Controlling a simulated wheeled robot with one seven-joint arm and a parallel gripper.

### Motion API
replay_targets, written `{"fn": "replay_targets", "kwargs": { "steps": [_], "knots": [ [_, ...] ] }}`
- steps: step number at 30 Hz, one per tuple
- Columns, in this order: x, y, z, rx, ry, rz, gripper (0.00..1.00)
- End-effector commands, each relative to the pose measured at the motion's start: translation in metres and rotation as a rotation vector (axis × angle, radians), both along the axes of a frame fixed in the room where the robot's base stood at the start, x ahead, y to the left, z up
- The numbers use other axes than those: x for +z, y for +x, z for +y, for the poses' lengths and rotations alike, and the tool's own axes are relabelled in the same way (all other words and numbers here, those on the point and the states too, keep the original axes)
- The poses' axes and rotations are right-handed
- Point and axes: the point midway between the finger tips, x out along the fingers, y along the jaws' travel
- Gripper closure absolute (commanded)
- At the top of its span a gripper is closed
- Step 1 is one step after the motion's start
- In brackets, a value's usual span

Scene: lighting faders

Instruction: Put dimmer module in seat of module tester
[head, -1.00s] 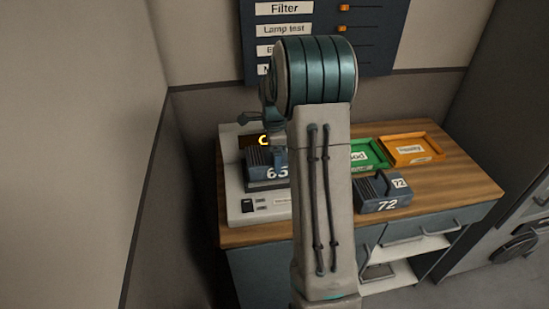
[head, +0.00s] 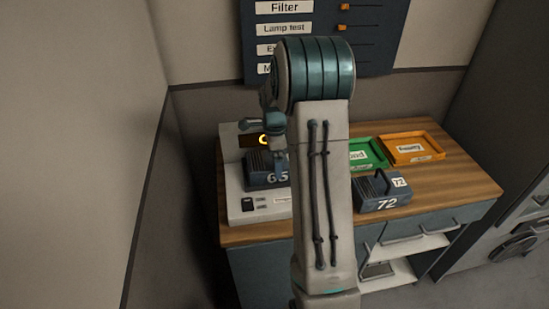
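A dark blue dimmer module marked 65 (head: 262,172) sits low on the white module tester (head: 238,212), over its seat. I cannot tell whether it is fully seated. Its right side is hidden behind my arm. My gripper (head: 272,138) is above the module, mostly hidden by my own arm. Its fingertips cannot be made out, so its hold on the module is unclear. A second dark module marked 72 (head: 372,190) stands on the wooden bench right of my arm.
A green tray (head: 380,160) and an orange tray (head: 412,140) lie on the bench (head: 460,185) at the back right. A wall panel with sliders (head: 375,45) hangs behind. A plain wall (head: 80,150) is close on the left.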

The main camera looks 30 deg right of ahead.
Motion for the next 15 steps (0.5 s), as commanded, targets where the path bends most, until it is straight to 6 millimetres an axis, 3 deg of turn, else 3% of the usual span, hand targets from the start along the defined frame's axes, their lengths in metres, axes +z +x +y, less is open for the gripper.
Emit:
{"fn": "replay_targets", "kwargs": {
  "steps": [15],
  "knots": [
    [0.100,0.001,0.000,0.001,-0.001,-0.005,0.00]
  ]
}}
